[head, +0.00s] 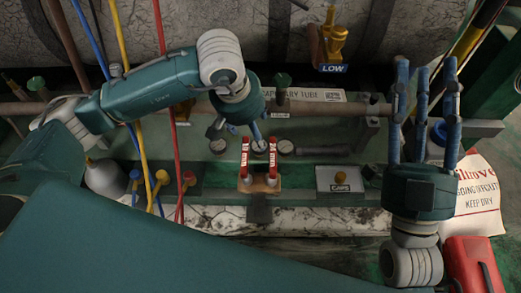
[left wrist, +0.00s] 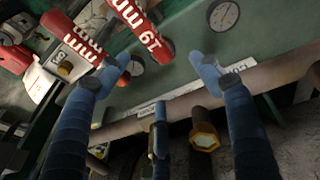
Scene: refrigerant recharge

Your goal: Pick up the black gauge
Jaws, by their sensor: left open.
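Several small round dial gauges with pale faces and dark rims sit on the green bench: one at left (head: 218,146), one in the middle (head: 259,146) and one at right (head: 285,147). I cannot tell which is the black gauge. The left wrist view shows a large dial (left wrist: 224,15) and a smaller dial (left wrist: 136,65). My left gripper (head: 238,129) is over the bench, just above the dials, its fingers spread and empty; its fingers also show in the left wrist view (left wrist: 160,62). My right gripper (head: 425,66) is open and empty at the right, fingers pointing away.
Two red wrenches (head: 245,158) marked with sizes stand in a wooden holder (head: 260,185) before the dials. A CAPS box (head: 339,181) is right of them. Colored hoses (head: 181,110) hang at left. A pipe (head: 180,104) and a yellow LOW valve (head: 334,45) lie behind.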

